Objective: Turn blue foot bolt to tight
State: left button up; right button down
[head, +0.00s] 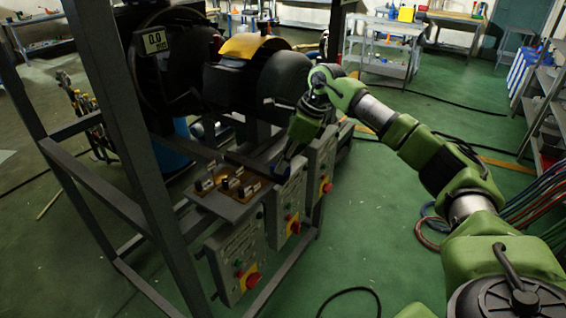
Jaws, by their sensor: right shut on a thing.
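My right arm reaches in from the right, and my right gripper (285,163) points down beside the machine in the middle of the head view. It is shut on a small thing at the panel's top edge. A small patch of blue shows at its fingertips, which fits the blue foot bolt (279,170). The gripper hides most of the bolt, so its turn position cannot be read. My left gripper is out of view.
Grey control boxes with red knobs (252,280) hang under the gripper. A brown board with small labelled parts (222,190) lies left of it. Grey frame posts (135,130) stand at left. Hoses (432,228) lie on the green floor, which is otherwise mostly open.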

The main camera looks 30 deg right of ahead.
jog(key=m, duration=0.2)
jog(key=m+t+h+b, duration=0.1)
jog(key=m, duration=0.1)
jog(key=m+h, duration=0.1)
jog(key=m, duration=0.1)
jog(key=shift+a+m, duration=0.25)
jog(key=shift+m, duration=0.05)
jog(key=m+h+b, duration=0.1)
jog(key=m, duration=0.2)
jog(key=m+h+b, duration=0.1)
jog(key=m, duration=0.2)
jog(key=shift+a+h, duration=0.15)
jog(key=shift+h, duration=0.25)
jog(key=m+h, duration=0.1)
jog(key=m, duration=0.2)
jog(key=m+b, duration=0.1)
jog(key=m, duration=0.2)
jog(key=shift+w+a+g+h, duration=0.1)
jog(key=shift+g+h, duration=0.2)
jog(key=shift+h, duration=0.1)
jog(key=shift+r+m+g+h, duration=0.1)
jog(key=shift+m+g+h, duration=0.25)
jog(key=shift+m, duration=0.75)
jog(key=shift+m+g+h, duration=0.15)
jog(key=shift+m+g, duration=0.3)
jog(key=shift+m, duration=0.65)
jog(key=c, duration=2)
grip_release()
jog(key=shift+c, duration=0.2)
